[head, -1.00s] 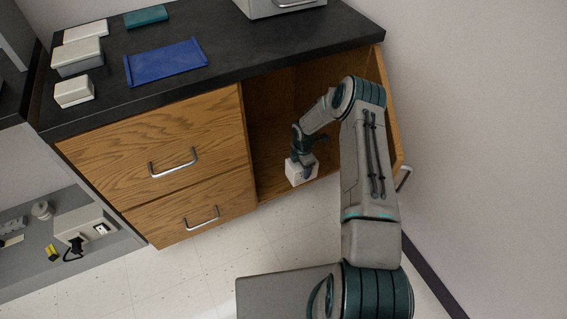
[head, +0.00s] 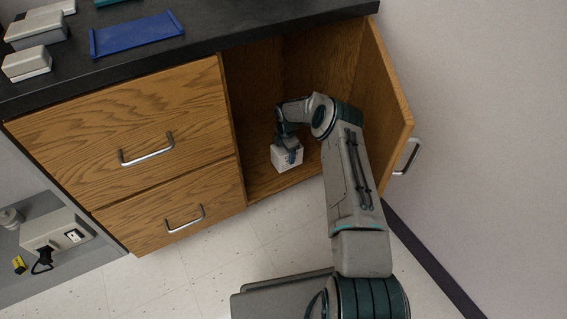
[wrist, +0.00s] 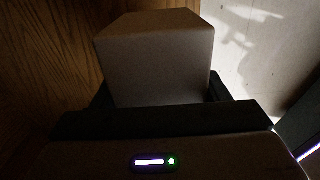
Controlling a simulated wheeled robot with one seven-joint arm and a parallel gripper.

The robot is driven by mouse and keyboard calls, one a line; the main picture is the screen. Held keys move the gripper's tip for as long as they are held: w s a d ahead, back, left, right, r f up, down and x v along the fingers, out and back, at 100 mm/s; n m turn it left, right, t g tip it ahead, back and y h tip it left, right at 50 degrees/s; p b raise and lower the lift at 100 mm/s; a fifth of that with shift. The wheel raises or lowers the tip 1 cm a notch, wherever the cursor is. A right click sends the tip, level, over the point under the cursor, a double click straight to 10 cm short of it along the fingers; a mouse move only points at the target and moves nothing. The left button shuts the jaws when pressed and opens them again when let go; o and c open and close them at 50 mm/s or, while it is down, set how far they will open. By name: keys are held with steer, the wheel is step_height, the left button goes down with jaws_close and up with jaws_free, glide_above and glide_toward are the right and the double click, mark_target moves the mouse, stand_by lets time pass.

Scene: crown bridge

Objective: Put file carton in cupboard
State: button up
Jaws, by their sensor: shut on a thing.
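The file carton (head: 288,158), a small white box, is in my gripper (head: 291,146) at the open front of the cupboard (head: 262,100). My gripper is shut on it from above. In the wrist view the carton (wrist: 155,60) fills the middle between the dark fingers of my gripper (wrist: 160,105). The carton is near the cupboard's front lower edge. I cannot tell whether it touches the cupboard floor. The wooden cupboard door (head: 388,100) stands open on the right.
Two closed drawers (head: 130,130) with metal handles are left of the cupboard. Above is a black countertop (head: 230,25) with a blue tray (head: 136,33) and several boxes. A wall (head: 480,120) is at the right. The cupboard's inside looks empty around the gripper.

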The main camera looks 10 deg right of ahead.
steer(key=shift+w+a+f+b, duration=0.1)
steer(key=shift+w+f+b, duration=0.7)
steer(key=shift+b, duration=0.15)
steer(key=shift+w+b, duration=0.4)
steer(key=shift+b, duration=0.1)
steer(key=shift+f+b, duration=0.55)
steer(key=shift+f, duration=1.3)
steer(key=shift+f, duration=0.15)
steer(key=o, duration=1.2)
